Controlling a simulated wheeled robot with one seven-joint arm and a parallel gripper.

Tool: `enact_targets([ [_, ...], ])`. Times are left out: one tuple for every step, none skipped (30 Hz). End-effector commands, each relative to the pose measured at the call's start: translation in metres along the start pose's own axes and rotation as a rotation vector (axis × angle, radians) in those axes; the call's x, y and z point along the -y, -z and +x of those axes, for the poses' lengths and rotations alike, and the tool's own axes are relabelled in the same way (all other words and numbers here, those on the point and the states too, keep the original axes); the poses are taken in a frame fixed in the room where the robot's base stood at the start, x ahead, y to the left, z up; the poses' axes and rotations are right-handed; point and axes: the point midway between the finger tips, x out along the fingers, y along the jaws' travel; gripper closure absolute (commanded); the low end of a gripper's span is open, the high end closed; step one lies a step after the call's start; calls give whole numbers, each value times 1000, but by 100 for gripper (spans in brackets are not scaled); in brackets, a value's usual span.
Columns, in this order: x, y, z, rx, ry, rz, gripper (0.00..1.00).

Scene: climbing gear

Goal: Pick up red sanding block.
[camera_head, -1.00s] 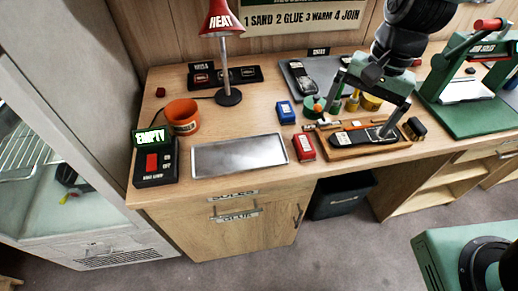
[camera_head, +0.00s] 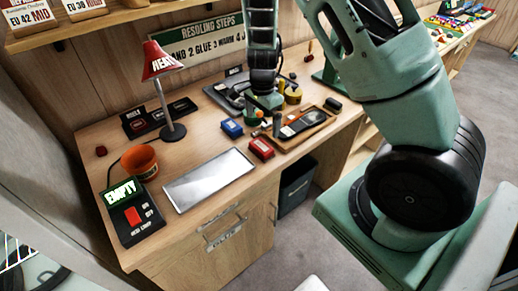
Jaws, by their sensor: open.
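The red sanding block (camera_head: 261,148) is a small red box with a pale label on top. It lies on the wooden bench between the metal tray and the wooden board with the shoe. My gripper (camera_head: 265,118) points down over the bench, just behind the block in the picture. It is open. Its fingertips are small and hard to tell from the pots and tools around them. I see nothing held, and the block shows clear of the fingers.
The shoe board (camera_head: 322,117) is at right.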

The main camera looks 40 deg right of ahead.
Motion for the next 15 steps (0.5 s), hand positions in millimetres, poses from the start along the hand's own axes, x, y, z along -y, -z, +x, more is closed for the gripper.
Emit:
enact_targets([
  [-2, 1, 11, 1, -6, 2, 0],
  [-1, 1, 16, 1, -5, 3, 0],
  [-2, 1, 24, 1, -5, 1, 0],
  [-2, 0, 29, 1, -4, 2, 0],
  [-2, 0, 34, 1, -5, 2, 0],
  [-1, 0, 40, 1, -3, 1, 0],
  [-1, 0, 43, 1, -3, 0, 0],
  [-1, 0, 46, 1, -3, 0, 0],
  [-1, 0, 49, 1, -1, -1, 0],
  [0, 0, 51, 0, -1, -1, 0],
  [0, 0, 52, 0, 0, -1, 0],
  [-1, 0, 54, 1, -1, -1, 0],
  [-1, -1, 56, 1, -1, -1, 0],
  [-1, -2, 58, 1, -2, -2, 0],
  [-2, -2, 62, 1, -2, -1, 0],
])
